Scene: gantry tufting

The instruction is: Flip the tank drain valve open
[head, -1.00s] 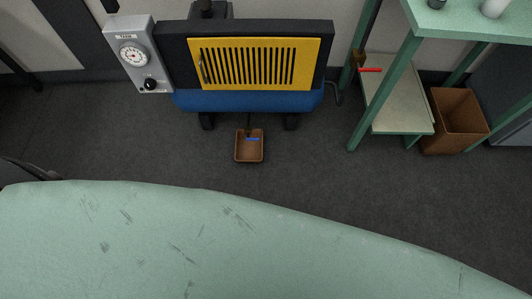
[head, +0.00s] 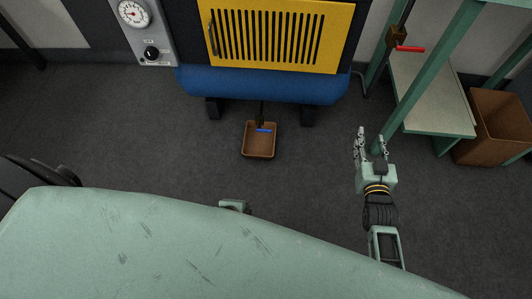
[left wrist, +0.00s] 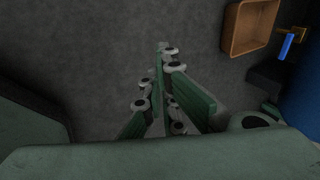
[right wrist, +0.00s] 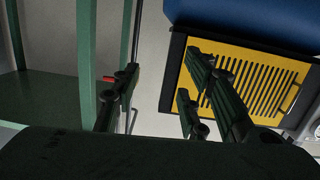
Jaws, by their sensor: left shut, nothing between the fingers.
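The blue tank (head: 262,86) is below the yellow slatted panel. Under it hangs a small drain valve with a blue lever (head: 263,130), seen just above a brown square tray (head: 259,153) on the floor. In the left wrist view the blue lever (left wrist: 286,46) shows at the upper right, beside the tray (left wrist: 249,27). My left gripper (left wrist: 168,58) is shut and empty, apart from the lever and to its left in that view. My right gripper (head: 371,138) is open and empty, right of the tray; its fingers also show spread in the right wrist view (right wrist: 162,60).
A valve with a red lever (head: 410,49) is by the green shelf frame (head: 428,75) at the right. A brown bin (head: 494,128) stands beside it. A grey gauge box (head: 142,30) is at upper left. The dark floor around the tray is clear.

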